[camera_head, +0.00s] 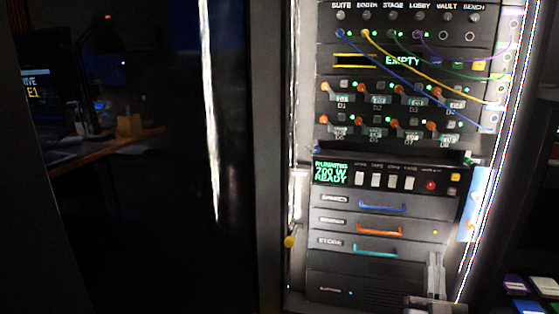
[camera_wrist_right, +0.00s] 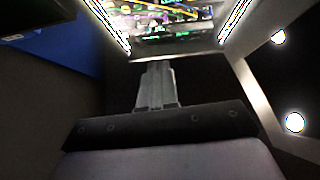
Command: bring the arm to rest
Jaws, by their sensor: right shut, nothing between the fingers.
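My right gripper (camera_head: 436,262) shows at the bottom right of the head view, in front of the lower part of the rack. Its grey fingers are together, with nothing between them. In the right wrist view the same fingers (camera_wrist_right: 157,84) stand shut in the middle, pointing toward the bright rack (camera_wrist_right: 170,22) at the top. I cannot tell from these views how far the fingertips are from the rack. My left gripper is in neither view.
The rack carries coloured cables (camera_head: 430,62), several orange switches, a green display (camera_head: 331,173) and drawers with blue, orange and teal handles (camera_head: 379,231). A dark door or panel (camera_head: 160,200) fills the left. Coloured items (camera_head: 530,285) lie at the bottom right.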

